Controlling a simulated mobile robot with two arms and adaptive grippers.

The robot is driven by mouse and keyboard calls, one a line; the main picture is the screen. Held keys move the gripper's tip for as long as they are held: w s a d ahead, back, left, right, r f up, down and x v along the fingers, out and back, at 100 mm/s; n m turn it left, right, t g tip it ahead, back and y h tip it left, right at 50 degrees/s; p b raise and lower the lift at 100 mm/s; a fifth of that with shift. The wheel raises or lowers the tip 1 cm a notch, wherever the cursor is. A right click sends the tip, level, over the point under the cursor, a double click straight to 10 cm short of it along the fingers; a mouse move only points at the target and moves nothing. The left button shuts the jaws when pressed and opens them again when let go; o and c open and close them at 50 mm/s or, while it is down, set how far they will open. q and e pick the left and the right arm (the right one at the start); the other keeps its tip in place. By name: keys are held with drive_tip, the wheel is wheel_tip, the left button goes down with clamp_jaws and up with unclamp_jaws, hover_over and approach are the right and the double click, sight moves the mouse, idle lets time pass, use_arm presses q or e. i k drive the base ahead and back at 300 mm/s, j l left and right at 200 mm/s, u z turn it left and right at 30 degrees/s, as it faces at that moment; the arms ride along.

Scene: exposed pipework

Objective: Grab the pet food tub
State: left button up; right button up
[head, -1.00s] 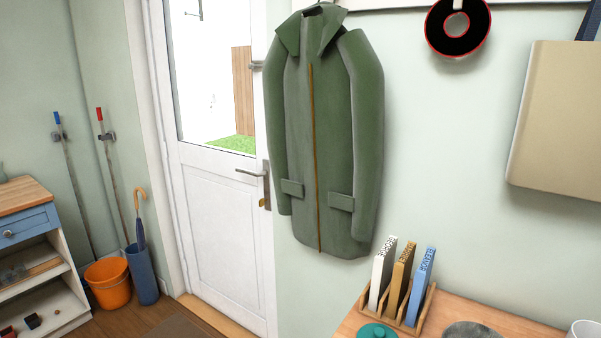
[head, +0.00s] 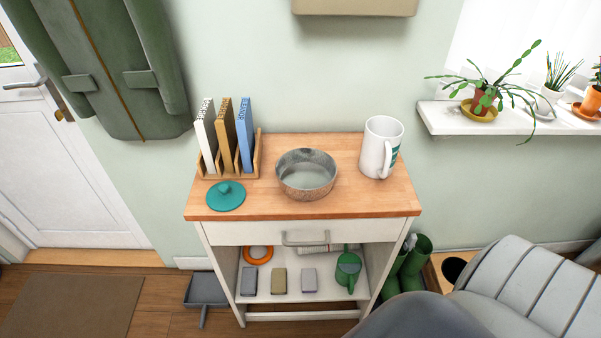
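I cannot pick out a pet food tub with certainty. On the wooden top of a white cabinet (head: 340,207) stands an open, round, grey metal bowl (head: 306,180), which looks empty. A white mug (head: 379,150) with a teal mark stands to the bowl's right. Neither of my grippers is in view.
A wooden rack (head: 254,168) with three books stands behind the lid. The lower shelf (head: 325,289) holds three small blocks, an orange ring and a green watering can. Green boots (head: 413,265) stand right of the cabinet. A plant sill (head: 450,118) juts out at right.

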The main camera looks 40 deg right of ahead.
sight(381, 154)
drive_tip(key=z, duration=1.65)
drive_tip(key=k, duration=0.5)
drive_tip(key=i, duration=0.5)
